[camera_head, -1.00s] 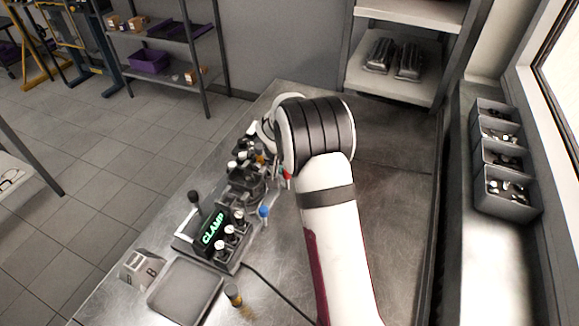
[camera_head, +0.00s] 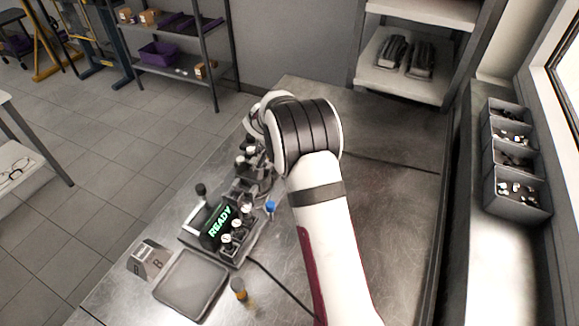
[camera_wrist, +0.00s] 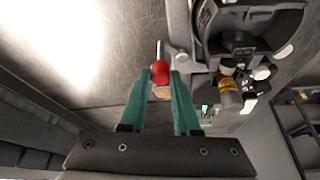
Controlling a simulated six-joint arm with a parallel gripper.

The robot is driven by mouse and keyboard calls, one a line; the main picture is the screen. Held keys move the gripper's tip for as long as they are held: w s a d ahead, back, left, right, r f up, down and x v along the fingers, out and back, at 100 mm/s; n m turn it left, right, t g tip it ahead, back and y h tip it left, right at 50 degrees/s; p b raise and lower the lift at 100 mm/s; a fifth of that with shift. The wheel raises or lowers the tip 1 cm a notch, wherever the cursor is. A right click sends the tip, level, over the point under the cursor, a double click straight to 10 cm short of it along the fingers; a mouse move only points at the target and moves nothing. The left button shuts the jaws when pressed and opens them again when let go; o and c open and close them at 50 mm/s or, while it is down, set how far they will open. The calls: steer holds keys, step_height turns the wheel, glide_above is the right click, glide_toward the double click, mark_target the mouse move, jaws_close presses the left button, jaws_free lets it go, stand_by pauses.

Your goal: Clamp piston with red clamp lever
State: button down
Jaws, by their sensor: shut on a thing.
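The red knob of the clamp lever (camera_wrist: 160,70) shows in the wrist view at the end of a thin metal rod. My gripper (camera_wrist: 161,76) has its two teal fingers closed around this knob. The rod runs up beside the dark clamp fixture (camera_wrist: 243,42). In the wrist view a small cylinder with a yellow band (camera_wrist: 230,94) stands by the fixture; I cannot tell whether it is the piston. In the head view my arm hides the gripper, the red knob and part of the fixture. A display box (camera_head: 219,224) there reads "READY" in green.
A blue-topped lever (camera_head: 270,207) stands right of the display box. A grey tray (camera_head: 190,287), a block marked B (camera_head: 149,260) and a yellow-brown cylinder (camera_head: 239,290) are near the front. Parts bins (camera_head: 517,195) line the right side. The bench right of my arm is clear.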

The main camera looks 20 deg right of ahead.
steer(key=c, duration=0.6)
jaws_free()
steer(key=shift+c, duration=0.2)
steer(key=shift+r, duration=0.1)
steer(key=v, duration=1.5)
steer(key=shift+r, duration=0.3)
steer(key=s+a+n+g+y, duration=0.1)
steer(key=s+a+n+y, duration=0.2)
steer(key=s, duration=1.4)
steer(key=s+a+n+g+y, duration=0.1)
steer(key=s+a, duration=0.4)
steer(key=s, duration=1.3)
steer(key=shift+s+a+f+n+g+y, duration=0.25)
steer(key=shift+f+n+y, duration=0.25)
steer(key=shift+n+y, duration=0.45)
